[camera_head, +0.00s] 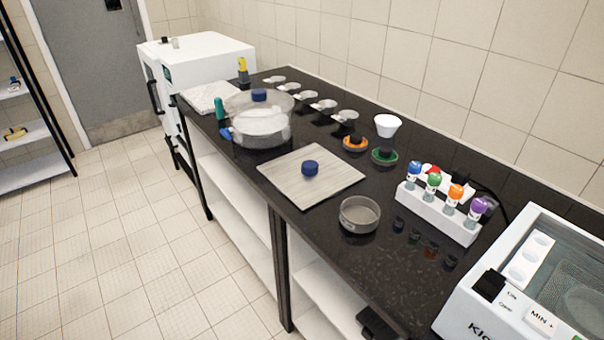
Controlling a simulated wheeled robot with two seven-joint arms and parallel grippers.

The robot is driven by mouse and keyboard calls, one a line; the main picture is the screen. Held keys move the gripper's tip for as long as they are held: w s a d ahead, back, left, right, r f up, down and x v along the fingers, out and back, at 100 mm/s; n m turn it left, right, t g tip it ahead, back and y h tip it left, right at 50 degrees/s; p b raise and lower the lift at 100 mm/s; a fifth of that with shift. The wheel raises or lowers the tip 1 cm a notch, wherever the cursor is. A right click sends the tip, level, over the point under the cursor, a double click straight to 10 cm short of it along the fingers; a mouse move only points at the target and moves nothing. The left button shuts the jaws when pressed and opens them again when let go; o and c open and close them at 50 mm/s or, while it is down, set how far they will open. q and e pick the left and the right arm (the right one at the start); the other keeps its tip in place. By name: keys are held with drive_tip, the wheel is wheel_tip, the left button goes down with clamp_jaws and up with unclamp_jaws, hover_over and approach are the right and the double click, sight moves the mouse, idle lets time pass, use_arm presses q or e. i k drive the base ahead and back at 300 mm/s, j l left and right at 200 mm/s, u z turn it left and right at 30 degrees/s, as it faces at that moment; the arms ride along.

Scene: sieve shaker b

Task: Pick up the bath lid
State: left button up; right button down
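A flat, square, brushed-grey plate with a round blue knob (310,168) in its middle lies on the black counter, near the front edge; I take this plate (285,181) to be the bath lid. A clear round vessel (262,130) farther back has a clear domed cover with a similar blue knob (259,95). Neither of my grippers shows in the head view, and nothing is seen touching the plate.
A round metal sieve pan (360,215) stands right of the plate. A machine (512,315) fills the lower right; the floor is clear.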

sight(308, 176)
drive_tip(key=z, duration=1.7)
drive_tip(key=j, duration=0.95)
drive_tip(key=k+j, duration=0.1)
drive_tip(key=j, duration=1.8)
